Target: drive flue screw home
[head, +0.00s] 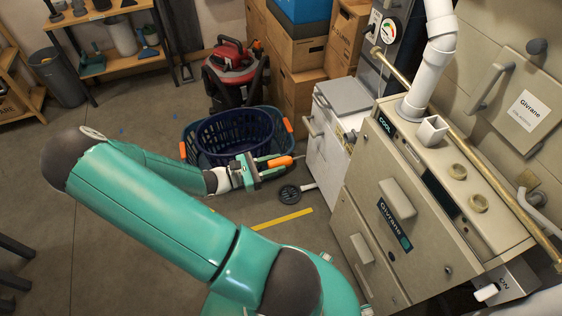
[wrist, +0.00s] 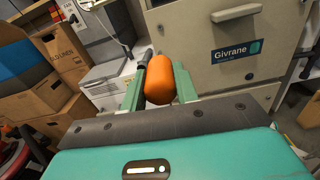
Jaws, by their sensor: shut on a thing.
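My gripper (head: 266,169) is shut on an orange-handled tool (head: 281,161), which looks like a screwdriver. In the wrist view the orange handle (wrist: 158,88) sits between the two green fingers of my gripper (wrist: 160,97); its tip cannot be made out. The white flue pipe (head: 433,62) rises from the top of the beige Givrane furnace (head: 390,205) at the right. The held tool is left of the furnace and apart from it. I cannot make out the flue screw in either view. The furnace front also shows in the wrist view (wrist: 200,50).
A blue laundry basket (head: 235,137) is behind my gripper, near a red vacuum (head: 233,65). Cardboard boxes (head: 300,95) stack at the back. A white cabinet (head: 330,140) stands beside the furnace. A brass pipe (head: 490,180) runs along the furnace top.

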